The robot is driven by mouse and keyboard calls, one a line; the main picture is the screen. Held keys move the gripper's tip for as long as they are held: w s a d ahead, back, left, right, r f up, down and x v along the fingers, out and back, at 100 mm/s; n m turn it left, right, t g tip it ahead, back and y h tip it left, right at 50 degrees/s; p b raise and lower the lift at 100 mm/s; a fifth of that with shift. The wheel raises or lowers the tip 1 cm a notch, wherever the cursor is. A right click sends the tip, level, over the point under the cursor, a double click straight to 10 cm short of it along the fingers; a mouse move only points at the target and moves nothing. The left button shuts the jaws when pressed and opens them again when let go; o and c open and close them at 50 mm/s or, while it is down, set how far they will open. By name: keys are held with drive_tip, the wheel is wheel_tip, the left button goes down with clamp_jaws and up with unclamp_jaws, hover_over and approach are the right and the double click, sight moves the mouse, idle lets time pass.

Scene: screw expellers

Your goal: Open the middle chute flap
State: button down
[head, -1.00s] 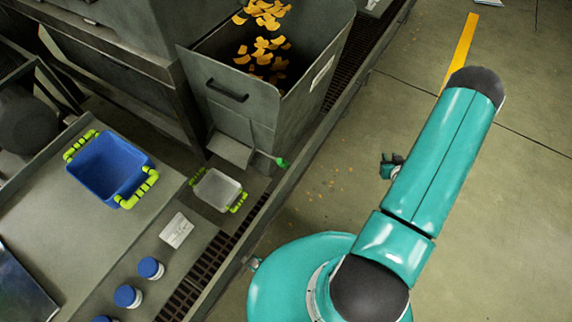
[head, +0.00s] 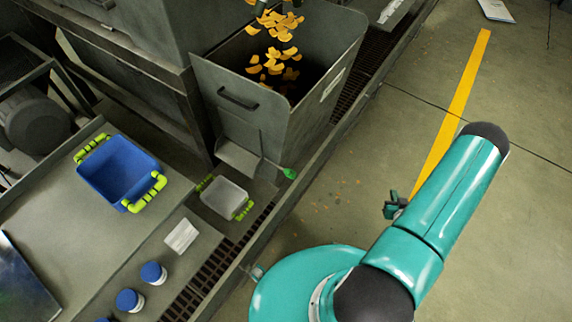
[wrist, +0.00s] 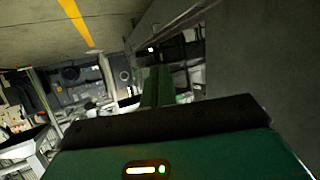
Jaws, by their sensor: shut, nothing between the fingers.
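A grey hopper (head: 245,118) with a dark handle stands at the upper middle of the head view. At its foot is a slanted metal chute piece (head: 238,160), and a thin lever with a green knob (head: 289,173) sticks out to its right. I cannot tell which part is the flap, or whether this is the middle chute. My gripper (head: 395,205) shows small and partly hidden behind my teal arm, to the right of the knob and apart from it. In the wrist view, its green fingers (wrist: 156,87) are together with nothing between them.
A grey tray with lime handles (head: 224,198) sits below the chute. A blue crate (head: 118,170), a white label (head: 181,235) and several blue-lidded jars (head: 153,273) lie left. Orange pieces (head: 275,60) fall into the hopper. The floor right of the grating is open.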

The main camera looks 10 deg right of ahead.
drive_tip(key=w+a+r+n+g, duration=0.1)
drive_tip(key=w+r+g, duration=0.1)
drive_tip(key=w+r, duration=0.85)
drive_tip(key=w+a+r+n+g, duration=0.15)
drive_tip(key=w+r, duration=0.35)
drive_tip(key=r, duration=1.1)
drive_tip(key=s+a+r+g+y, duration=0.1)
drive_tip(key=s+a+r, duration=0.2)
drive_tip(key=a+r, duration=0.75)
drive_tip(key=s+a+r+g, duration=0.1)
drive_tip(key=s+a+r, duration=0.3)
drive_tip(key=a+r, duration=0.65)
drive_tip(key=s+a+r+g+y, duration=0.1)
drive_tip(key=s+a+r, duration=0.2)
drive_tip(key=s+a, duration=0.2)
drive_tip(key=s+a+r+n+y, duration=0.1)
drive_tip(key=s+a+r+y, duration=0.1)
drive_tip(key=s+a, duration=0.4)
drive_tip(key=s+r, duration=0.1)
drive_tip(key=s, duration=0.2)
drive_tip(key=shift+s+a+g, duration=0.25)
drive_tip(key=shift+s+g, duration=0.1)
drive_tip(key=shift+s, duration=0.05)
